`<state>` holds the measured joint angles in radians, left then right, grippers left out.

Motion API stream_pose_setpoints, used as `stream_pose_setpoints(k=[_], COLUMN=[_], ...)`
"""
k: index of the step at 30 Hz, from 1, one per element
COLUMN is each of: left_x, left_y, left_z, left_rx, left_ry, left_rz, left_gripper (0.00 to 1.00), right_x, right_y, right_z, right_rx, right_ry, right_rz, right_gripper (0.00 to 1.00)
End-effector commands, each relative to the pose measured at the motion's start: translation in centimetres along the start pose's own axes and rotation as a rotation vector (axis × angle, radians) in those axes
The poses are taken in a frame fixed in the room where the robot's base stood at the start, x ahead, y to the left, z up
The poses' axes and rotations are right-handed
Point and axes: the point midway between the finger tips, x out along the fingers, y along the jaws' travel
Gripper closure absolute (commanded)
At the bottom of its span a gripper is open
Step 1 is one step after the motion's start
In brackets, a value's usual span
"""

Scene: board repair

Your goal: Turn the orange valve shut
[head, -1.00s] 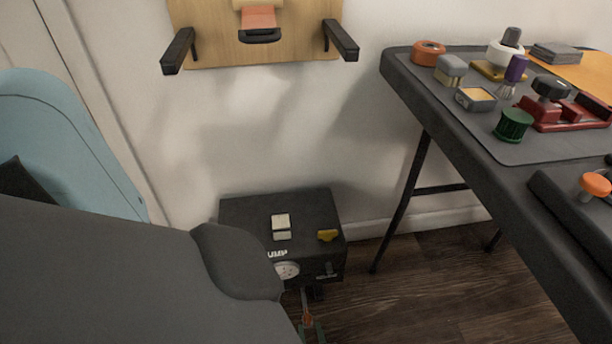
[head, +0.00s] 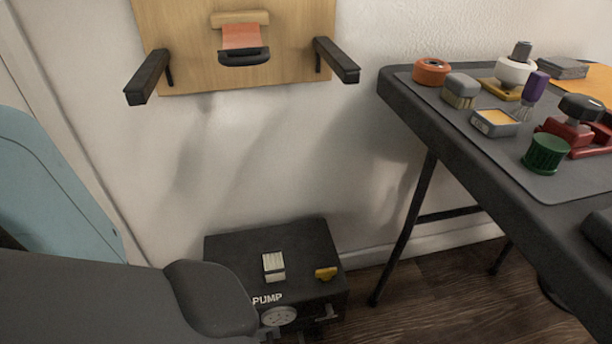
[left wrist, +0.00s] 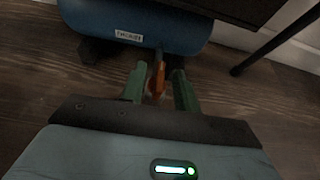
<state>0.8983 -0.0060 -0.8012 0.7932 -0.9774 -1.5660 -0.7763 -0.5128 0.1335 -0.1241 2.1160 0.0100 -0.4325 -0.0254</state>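The orange valve (left wrist: 156,82) shows in the left wrist view as a thin upright handle below a blue tank (left wrist: 125,28). My left gripper (left wrist: 159,74) has its two green fingers on either side of the handle. The fingers are apart, with dark gaps seen between them and the handle, so they look open around it. In the head view the valve and my left gripper are out of sight; my left arm covers the lower left. My right gripper is in neither view.
The black pump box (head: 225,265) stands on the floor by the wall, with a gauge (head: 278,316) and a yellow part (head: 326,273). A dark workbench (head: 455,145) with tools stands at right, its leg (head: 405,230) near the box. A wooden wall board (head: 185,45) hangs above.

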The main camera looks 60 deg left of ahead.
Motion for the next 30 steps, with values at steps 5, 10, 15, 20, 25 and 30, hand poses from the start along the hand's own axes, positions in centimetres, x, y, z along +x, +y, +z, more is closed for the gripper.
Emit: stream_pose_setpoints(k=[5,10,15,20,25,30], left_x=[-0.1,0.0,0.0,0.0,0.0,0.0], left_y=[-0.1,-0.1,-0.1,0.0,0.0,0.1], left_z=[0.0,0.0,0.0,0.0,0.1,0.2], left_rx=[0.0,0.0,0.0,0.0,0.008,0.033], left_ry=[0.0,0.0,0.0,0.0,0.0,-0.001], left_rz=[-0.001,-0.001,0.0,-0.001,-0.019,-0.079], left_gripper=[0.69,0.8,1.0,1.0,1.0,1.0], right_x=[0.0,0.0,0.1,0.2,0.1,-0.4], right_y=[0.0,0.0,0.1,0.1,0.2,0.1], right_z=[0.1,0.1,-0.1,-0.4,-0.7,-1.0], right_rx=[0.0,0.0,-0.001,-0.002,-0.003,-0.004], right_ry=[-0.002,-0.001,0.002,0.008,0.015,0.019], right_rz=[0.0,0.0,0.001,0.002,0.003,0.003], right_gripper=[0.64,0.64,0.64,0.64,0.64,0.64])
